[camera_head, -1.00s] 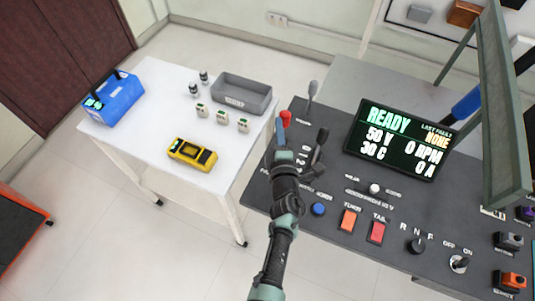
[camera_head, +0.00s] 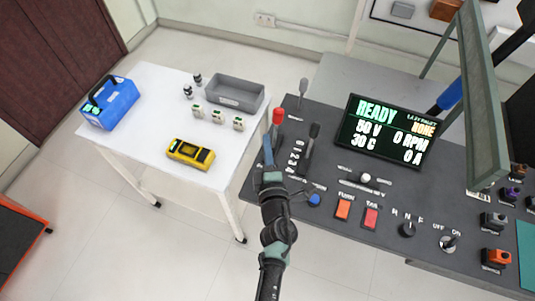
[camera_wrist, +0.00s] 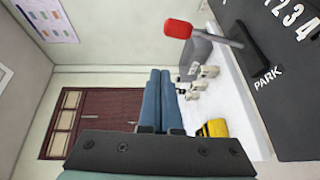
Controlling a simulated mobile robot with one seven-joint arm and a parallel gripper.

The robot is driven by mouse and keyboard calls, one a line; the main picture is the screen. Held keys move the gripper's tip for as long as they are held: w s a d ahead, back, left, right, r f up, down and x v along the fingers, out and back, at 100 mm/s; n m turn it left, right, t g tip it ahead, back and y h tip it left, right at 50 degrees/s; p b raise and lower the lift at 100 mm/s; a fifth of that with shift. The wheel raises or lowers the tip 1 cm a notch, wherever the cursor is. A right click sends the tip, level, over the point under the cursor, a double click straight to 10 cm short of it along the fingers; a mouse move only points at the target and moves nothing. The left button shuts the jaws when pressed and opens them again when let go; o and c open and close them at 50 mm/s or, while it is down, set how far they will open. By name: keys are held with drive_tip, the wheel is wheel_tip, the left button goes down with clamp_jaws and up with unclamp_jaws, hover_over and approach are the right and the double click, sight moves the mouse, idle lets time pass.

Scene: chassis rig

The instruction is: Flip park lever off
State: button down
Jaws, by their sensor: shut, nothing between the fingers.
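The park lever has a red knob (camera_head: 278,115) and stands up near the left edge of the dark console. In the wrist view its red knob (camera_wrist: 177,29) is at the top, with a grey shaft running right toward the PARK label (camera_wrist: 267,77). My gripper (camera_head: 267,142) is shut and empty, its blue fingers just below and left of the red knob in the head view. In the wrist view my gripper (camera_wrist: 160,73) points up the picture, with the knob beyond its tips and a visible gap. The lever's base is partly hidden by my gripper in the head view.
The display (camera_head: 388,132) reads READY. A white table (camera_head: 150,140) at left holds a blue case (camera_head: 111,106), a yellow meter (camera_head: 190,153) and a grey bin (camera_head: 235,94).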

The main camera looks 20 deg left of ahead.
drive_tip(key=v, duration=0.4)
drive_tip(key=shift+r+p, duration=0.3)
drive_tip(key=shift+r, duration=0.05)
drive_tip(key=shift+s, duration=0.1)
